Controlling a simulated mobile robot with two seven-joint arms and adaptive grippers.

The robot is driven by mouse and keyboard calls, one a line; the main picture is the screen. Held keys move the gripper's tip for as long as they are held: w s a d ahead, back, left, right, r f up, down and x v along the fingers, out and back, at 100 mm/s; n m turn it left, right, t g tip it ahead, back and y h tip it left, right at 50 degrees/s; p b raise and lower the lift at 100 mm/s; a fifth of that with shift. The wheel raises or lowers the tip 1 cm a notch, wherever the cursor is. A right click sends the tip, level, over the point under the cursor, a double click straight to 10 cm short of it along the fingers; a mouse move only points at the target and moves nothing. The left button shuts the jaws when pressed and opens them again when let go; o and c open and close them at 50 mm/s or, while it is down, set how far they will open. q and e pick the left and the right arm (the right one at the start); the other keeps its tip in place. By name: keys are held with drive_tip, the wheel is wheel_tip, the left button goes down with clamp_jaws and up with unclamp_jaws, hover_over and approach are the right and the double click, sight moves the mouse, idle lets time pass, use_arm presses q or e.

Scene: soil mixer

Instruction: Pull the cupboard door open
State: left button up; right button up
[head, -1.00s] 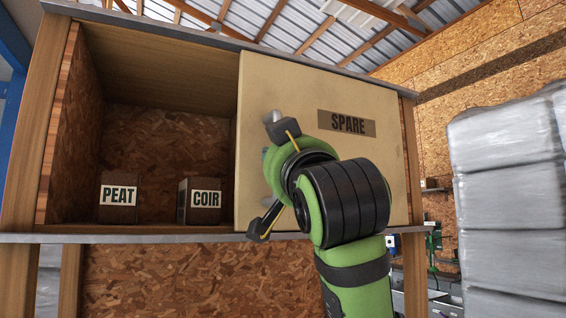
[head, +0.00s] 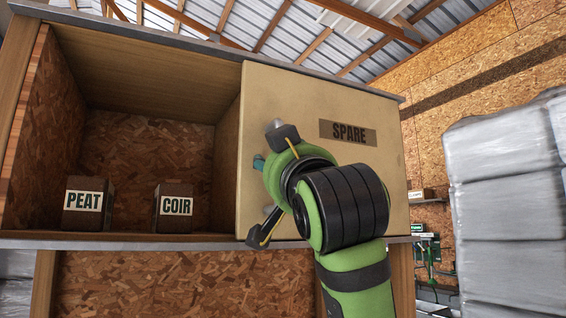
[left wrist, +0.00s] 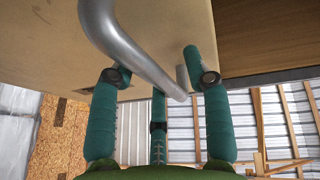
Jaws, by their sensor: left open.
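The tan cupboard door (head: 300,90), marked SPARE, covers the right part of the wooden cupboard (head: 140,45). My left gripper (head: 268,182) is at the door's left side; its wrist hides part of the door. In the left wrist view, a curved silver bar handle (left wrist: 135,50) runs between the teal fingers of my open left gripper (left wrist: 155,65). The handle is close to the fingers; I cannot tell whether they touch it. Whether the door stands slightly ajar is also unclear. My right gripper is not in view.
The cupboard's left bay is open and holds a PEAT box (head: 88,228) and a COIR box (head: 174,228). Wrapped grey bags (head: 505,200) are stacked at the right. Equipment (head: 430,250) stands behind, between cupboard and bags.

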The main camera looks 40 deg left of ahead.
use_arm(q)
drive_tip(key=shift+d+f, duration=0.1)
drive_tip(key=v, duration=1.1)
drive_tip(key=shift+s+d, duration=0.25)
drive_tip(key=shift+d, duration=0.05)
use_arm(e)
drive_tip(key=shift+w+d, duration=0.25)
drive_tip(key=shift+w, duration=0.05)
use_arm(q)
drive_tip(key=shift+f, duration=0.15)
